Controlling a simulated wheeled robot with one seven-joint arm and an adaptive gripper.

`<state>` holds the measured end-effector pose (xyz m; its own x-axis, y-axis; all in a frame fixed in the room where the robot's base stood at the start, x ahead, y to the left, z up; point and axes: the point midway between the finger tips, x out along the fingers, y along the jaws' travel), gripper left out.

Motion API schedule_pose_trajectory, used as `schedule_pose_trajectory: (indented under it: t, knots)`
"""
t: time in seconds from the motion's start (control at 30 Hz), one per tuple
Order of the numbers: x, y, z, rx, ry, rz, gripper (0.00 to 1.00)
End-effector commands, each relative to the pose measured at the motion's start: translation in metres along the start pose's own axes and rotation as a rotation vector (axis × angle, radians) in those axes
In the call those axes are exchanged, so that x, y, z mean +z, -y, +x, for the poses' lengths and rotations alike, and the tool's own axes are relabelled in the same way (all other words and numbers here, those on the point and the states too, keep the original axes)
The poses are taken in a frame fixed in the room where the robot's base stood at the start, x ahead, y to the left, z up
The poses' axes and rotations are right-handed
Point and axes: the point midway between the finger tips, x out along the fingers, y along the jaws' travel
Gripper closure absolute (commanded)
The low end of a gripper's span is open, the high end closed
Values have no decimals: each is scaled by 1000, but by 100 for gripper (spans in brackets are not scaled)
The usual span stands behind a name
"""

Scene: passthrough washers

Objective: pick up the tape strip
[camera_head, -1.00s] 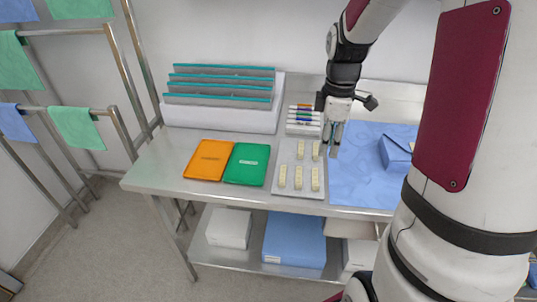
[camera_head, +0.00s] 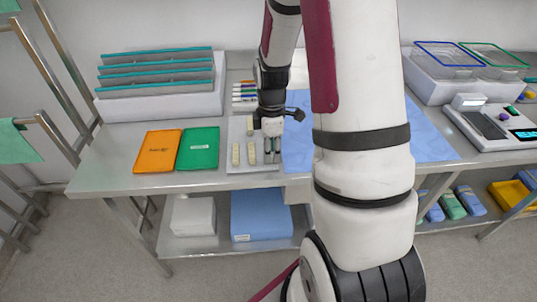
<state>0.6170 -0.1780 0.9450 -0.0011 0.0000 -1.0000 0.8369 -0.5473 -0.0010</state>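Several cream strips, which I take to be the tape strips, stand out on a flat grey tray (camera_head: 243,167) on the steel table. One strip (camera_head: 236,154) is at the front left and another strip (camera_head: 251,153) is beside it. A further strip (camera_head: 250,126) is partly visible behind them. My gripper (camera_head: 272,157) points down over the tray's right front part, just right of the two front strips. It covers the place of the right front strip. The fingers are small and dark here. I cannot tell whether they touch or hold a strip.
An orange folder (camera_head: 157,151) and a green folder (camera_head: 198,148) lie left of the tray. Markers (camera_head: 244,93) lie behind it. A blue cloth (camera_head: 425,140) covers the table to the right. A white block with grey racks (camera_head: 160,100) stands back left.

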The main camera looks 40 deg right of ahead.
Motion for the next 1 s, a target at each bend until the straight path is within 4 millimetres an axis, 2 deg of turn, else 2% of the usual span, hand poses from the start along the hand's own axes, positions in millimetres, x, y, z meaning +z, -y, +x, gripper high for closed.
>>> schedule_pose_trajectory:
  t: [0.17, 0.43, 0.5, 0.6, 1.0]
  knots:
    - [0, 0, 19, -1, 0, 0, 72]
    - [0, 0, 21, 1, -1, 0, 72]
    - [0, 0, 21, 1, -1, 0, 86]
    - [0, 0, 21, 1, -1, 0, 100]
    - [0, 0, 20, 1, -1, 0, 100]
